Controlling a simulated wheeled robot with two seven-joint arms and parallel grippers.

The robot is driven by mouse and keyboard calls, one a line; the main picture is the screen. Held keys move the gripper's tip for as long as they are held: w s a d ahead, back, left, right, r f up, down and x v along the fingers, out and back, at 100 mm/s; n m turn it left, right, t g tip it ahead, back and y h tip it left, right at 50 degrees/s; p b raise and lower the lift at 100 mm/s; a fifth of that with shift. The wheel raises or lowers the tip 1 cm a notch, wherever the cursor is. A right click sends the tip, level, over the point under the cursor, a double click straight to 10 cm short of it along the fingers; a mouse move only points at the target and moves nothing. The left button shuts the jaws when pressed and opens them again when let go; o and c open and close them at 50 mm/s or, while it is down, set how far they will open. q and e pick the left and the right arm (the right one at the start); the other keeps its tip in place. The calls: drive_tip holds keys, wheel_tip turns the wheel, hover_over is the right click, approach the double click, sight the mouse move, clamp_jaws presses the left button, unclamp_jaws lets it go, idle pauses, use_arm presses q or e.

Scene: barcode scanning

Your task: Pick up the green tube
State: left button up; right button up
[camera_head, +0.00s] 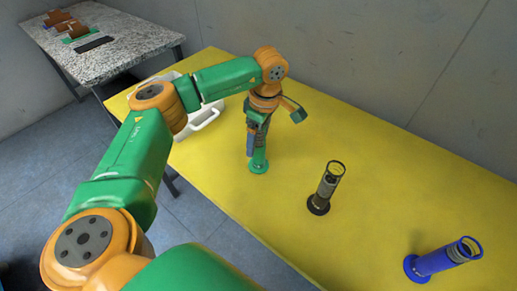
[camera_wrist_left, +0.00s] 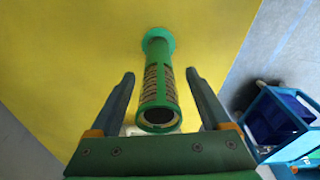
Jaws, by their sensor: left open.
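The green tube stands on the yellow table, its green base (camera_head: 258,165) showing in the head view below my left gripper (camera_head: 256,140), which hides much of its upper part. In the left wrist view, the green tube (camera_wrist_left: 158,88) lies between the two fingers of my left gripper (camera_wrist_left: 160,75), its open dark end near the palm and its round base farther off. The fingers are open, with a gap on each side of the tube. My right gripper is not in view.
A black tube (camera_head: 326,186) and a blue tube (camera_head: 440,261) stand on the yellow table (camera_head: 330,235) to the right. A white container (camera_head: 205,118) is partly behind my left arm. A speckled table (camera_head: 125,42) with small items stands at back left. A blue cart (camera_wrist_left: 272,122) is on the floor.

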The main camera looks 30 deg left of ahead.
sight(258, 164)
use_arm(q)
wheel_tip(258, 164, down, 2)
drive_tip(key=shift+a+f, duration=0.1)
drive_tip(key=shift+f, duration=0.1)
drive_tip(key=shift+r, duration=0.1)
clamp_jaws()
